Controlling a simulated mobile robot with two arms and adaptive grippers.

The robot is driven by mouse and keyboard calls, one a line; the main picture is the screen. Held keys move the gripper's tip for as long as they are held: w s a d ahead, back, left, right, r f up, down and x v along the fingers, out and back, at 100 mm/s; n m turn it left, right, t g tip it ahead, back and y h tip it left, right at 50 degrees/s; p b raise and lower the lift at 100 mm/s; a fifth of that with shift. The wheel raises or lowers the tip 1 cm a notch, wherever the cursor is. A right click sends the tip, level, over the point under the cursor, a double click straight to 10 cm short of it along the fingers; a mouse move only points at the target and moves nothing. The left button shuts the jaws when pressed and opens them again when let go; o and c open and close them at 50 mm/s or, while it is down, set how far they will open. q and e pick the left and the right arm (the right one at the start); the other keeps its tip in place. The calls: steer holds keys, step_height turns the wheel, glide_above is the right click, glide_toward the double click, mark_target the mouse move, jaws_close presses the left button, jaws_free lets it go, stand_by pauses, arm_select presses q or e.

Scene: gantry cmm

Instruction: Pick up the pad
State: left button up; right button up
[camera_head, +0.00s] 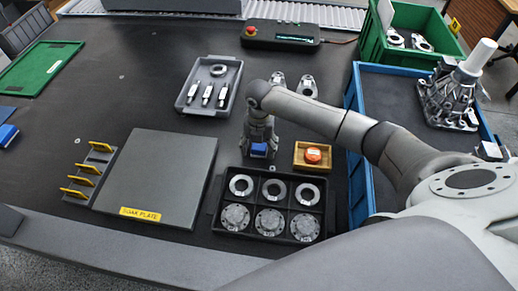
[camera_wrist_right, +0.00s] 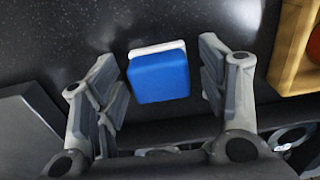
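The pad (camera_wrist_right: 160,75) is a small blue block with a white edge. In the right wrist view it lies between the two spread fingers of my right gripper (camera_wrist_right: 170,85), with a gap on each side. In the head view the pad (camera_head: 259,150) shows as a blue patch at the lower end of my right gripper (camera_head: 259,143), over the black table; the gripper partly hides it. My right gripper is open and points down. Whether the fingertips are level with the pad is hard to tell. My left gripper is not in view.
Close by are a black tray of metal rings and discs (camera_head: 227,219), a yellow box with an orange knob (camera_head: 299,163), a grey soak plate (camera_head: 158,160) and a grey tray (camera_head: 182,105). A blue bin (camera_head: 355,190) stands right.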

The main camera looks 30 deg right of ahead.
steer(key=c, duration=0.8)
steer(key=shift+r, duration=0.1)
steer(key=shift+r, duration=0.2)
step_height(320, 180, up, 2)
steer(key=shift+w+r, duration=0.1)
steer(key=s+d+r+b, duration=0.1)
steer(key=s+d+r, duration=0.1)
steer(key=d+r, duration=0.3)
steer(key=s+d+r+b, duration=0.2)
steer(key=d+r, duration=0.3)
steer(key=d, duration=0.3)
steer(key=shift+s, duration=0.75)
steer(key=shift+r, duration=0.1)
